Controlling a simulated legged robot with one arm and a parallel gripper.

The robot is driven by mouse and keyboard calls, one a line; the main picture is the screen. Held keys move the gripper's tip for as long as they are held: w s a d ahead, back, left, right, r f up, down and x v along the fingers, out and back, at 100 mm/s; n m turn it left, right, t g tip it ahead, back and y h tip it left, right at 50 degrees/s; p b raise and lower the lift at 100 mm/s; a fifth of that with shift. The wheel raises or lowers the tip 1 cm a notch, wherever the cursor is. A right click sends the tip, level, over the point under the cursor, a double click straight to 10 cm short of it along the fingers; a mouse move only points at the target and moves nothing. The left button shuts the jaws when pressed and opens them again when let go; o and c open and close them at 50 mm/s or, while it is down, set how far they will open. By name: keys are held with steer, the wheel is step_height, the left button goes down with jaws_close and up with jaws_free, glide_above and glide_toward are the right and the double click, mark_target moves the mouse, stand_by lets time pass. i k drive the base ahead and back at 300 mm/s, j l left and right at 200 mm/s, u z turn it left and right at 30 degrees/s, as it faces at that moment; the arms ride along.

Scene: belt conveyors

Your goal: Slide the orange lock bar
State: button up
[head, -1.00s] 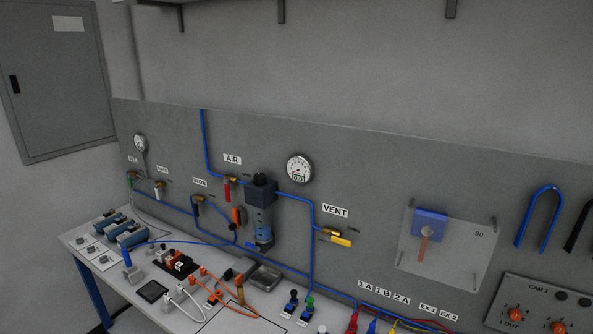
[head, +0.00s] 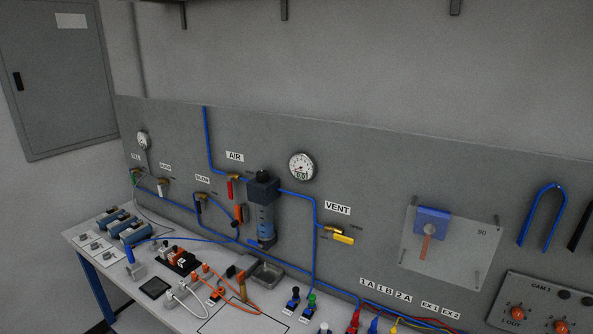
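A small orange bar (head: 238,213) stands on the back panel, just left of the blue and grey air filter unit (head: 264,212). A second bar, dull orange-red (head: 426,246), hangs below a blue block (head: 432,221) on a clear plate at the right. I cannot tell for sure which of these is the lock bar. The red-handled AIR valve (head: 231,186) is above and left of the small orange bar. The yellow-handled VENT valve (head: 342,238) is to the right of the filter unit. My gripper is not in view.
The bench (head: 185,310) below the panel carries blue cylinders (head: 118,222), a metal tray (head: 266,273), orange and white cables and several small fittings. Blue tubing (head: 314,255) runs across the panel. A control box (head: 540,300) with orange knobs is at lower right.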

mark_target(238, 216)
steer(key=i+j+u, duration=0.5)
steer(key=i+j, duration=0.25)
steer(key=j, duration=0.3)
steer(key=i+j+u, duration=0.45)
steer(key=i+j, duration=0.35)
steer(key=i, duration=0.05)
